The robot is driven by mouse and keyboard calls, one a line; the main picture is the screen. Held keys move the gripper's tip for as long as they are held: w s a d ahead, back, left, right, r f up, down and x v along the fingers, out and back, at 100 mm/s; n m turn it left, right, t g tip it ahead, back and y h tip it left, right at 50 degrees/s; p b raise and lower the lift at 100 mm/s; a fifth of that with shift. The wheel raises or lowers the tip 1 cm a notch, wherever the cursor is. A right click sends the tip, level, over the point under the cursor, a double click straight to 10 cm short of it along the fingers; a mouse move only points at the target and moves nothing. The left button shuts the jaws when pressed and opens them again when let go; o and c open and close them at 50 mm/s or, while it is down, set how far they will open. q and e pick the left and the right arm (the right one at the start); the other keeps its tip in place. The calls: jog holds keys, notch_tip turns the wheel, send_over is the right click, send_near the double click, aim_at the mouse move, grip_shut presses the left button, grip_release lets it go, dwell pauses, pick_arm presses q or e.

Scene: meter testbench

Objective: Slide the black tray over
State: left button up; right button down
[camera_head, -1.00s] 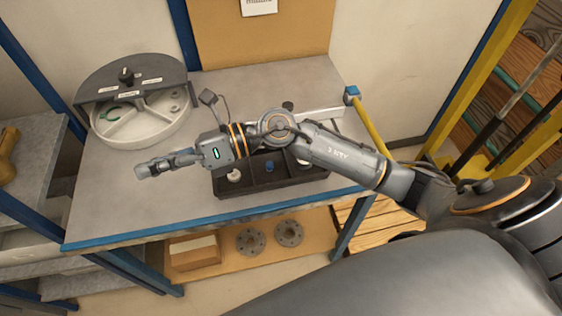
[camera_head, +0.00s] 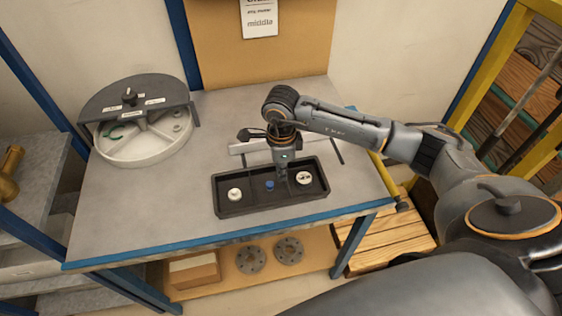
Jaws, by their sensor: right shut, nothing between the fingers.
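The black tray (camera_head: 222,192) lies near the front edge of the grey bench, right of its middle. It holds a white round part (camera_head: 235,194) at its left, a small blue part (camera_head: 270,186) in the middle and another white round part (camera_head: 304,177) at its right. My right gripper (camera_head: 284,186) is shut and empty, pointing down over the tray between the blue part and the right white part. I cannot tell whether its tips touch the tray. My left gripper is out of view.
A round white compartment dish (camera_head: 145,150) with a dark half cover (camera_head: 135,92) stands at the bench's left. A light bar (camera_head: 245,147) lies behind the tray. The bench between dish and tray is bare. A blue strip (camera_head: 190,243) edges the front.

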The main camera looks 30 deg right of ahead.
aim_at(331, 182)
notch_tip(331, 182, down, 5)
jog(key=shift+f+p, duration=0.1)
jog(key=shift+p, duration=0.45)
jog(key=s+d+b, duration=0.1)
jog(key=d, duration=0.3)
jog(key=s+d+b, duration=0.2)
jog(key=d, duration=0.2)
jog(key=s+d+b, duration=0.1)
jog(key=d+b, duration=0.1)
jog(key=d, duration=0.3)
jog(key=shift+s+f, duration=0.1)
jog(key=shift+s, duration=0.1)
jog(key=shift+s+d+b, duration=0.15)
jog(key=shift+d+b, duration=0.1)
jog(key=shift+b, duration=0.1)
jog(key=shift+d, duration=0.15)
jog(key=shift+r, duration=0.2)
